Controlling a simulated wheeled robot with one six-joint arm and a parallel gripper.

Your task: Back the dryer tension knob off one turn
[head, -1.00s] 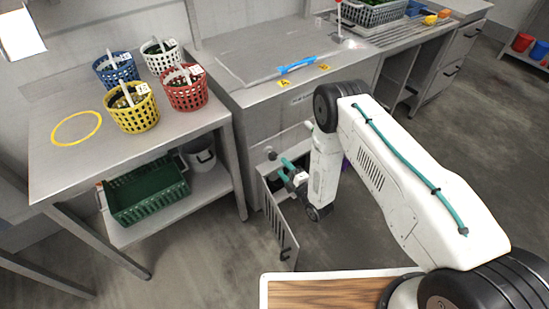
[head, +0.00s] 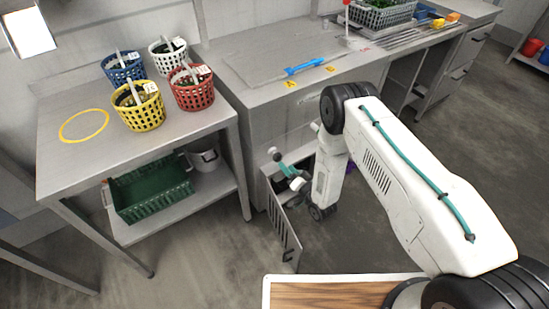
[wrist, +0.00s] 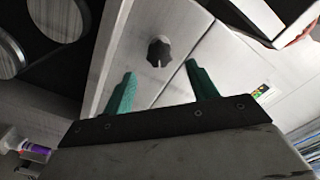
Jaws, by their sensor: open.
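A dark, lobed knob (wrist: 160,52) stands out from a pale panel in the wrist view, with a light mark on its lower edge. My gripper (wrist: 160,72) is open, its two green fingers apart. The knob appears between and just beyond the fingertips, and neither finger visibly touches it. In the head view my gripper (head: 284,170) is low at the front of the metal counter unit (head: 255,150), beside an open slatted door (head: 286,236). My arm hides part of that front.
The open slatted door stands out close under my gripper. A purple-labelled bottle (wrist: 35,150) shows in the wrist view. A side table (head: 95,150) holds several coloured baskets, with a green crate (head: 150,190) on its lower shelf. The floor left of the door is clear.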

